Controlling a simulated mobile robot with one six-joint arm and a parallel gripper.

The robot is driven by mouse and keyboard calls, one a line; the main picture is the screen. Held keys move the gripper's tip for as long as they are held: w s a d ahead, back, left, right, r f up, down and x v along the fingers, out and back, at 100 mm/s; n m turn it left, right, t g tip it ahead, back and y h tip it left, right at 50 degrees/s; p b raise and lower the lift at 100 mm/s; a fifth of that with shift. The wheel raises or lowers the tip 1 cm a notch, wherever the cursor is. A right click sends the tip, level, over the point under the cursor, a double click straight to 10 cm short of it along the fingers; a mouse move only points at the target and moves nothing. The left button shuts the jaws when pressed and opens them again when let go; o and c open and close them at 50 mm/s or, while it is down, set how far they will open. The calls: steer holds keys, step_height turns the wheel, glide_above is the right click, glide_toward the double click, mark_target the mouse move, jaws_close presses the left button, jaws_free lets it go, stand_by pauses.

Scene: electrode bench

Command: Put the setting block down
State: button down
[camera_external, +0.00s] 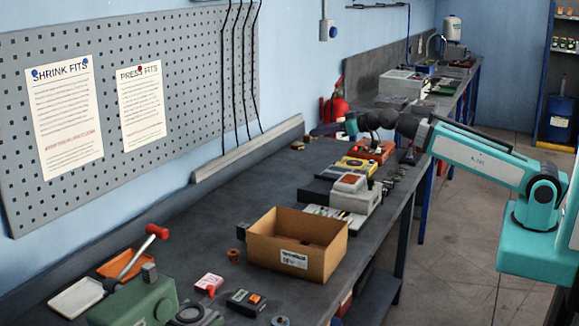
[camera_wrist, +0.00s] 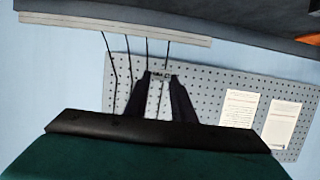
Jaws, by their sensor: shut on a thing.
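My gripper (camera_external: 322,130) is raised over the bench near the wall in the external view, pointing left toward the pegboard side. In the wrist view its two dark fingers (camera_wrist: 165,92) are close together, shut on a narrow pale piece (camera_wrist: 158,98) with a darker, speckled end. I take this piece for the setting block; its outline is hard to tell against the pegboard behind. In the external view the block is too small to make out at the fingertips. The grey bench top (camera_external: 190,238) lies below the gripper.
An open cardboard box (camera_external: 299,256) stands on the bench front. Behind it are a grey device (camera_external: 355,193), a yellow case (camera_external: 356,166) and an orange case (camera_external: 371,152). A red extinguisher (camera_external: 336,107) is near the wall. A green press (camera_external: 135,303) is at the front left. Bench space beside the wall is clear.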

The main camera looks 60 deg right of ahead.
steer(key=a+y+b, duration=0.1)
steer(key=a+b, duration=0.3)
steer(key=a, duration=2.7)
steer(key=s+a+r+b, duration=0.1)
steer(key=s+a, duration=0.3)
steer(key=a, duration=0.5)
steer(key=s+a+r+h+b, duration=0.1)
steer(key=s+a+b, duration=0.15)
steer(key=a, duration=0.65)
steer(key=s+a+r, duration=0.1)
steer(key=s+a, duration=0.4)
steer(key=a, duration=0.3)
step_height(320, 180, down, 18)
steer(key=shift+w+r, duration=0.15)
steer(key=shift+w, duration=0.15)
steer(key=shift+f+p, duration=0.4)
steer(key=shift+f, duration=2.05)
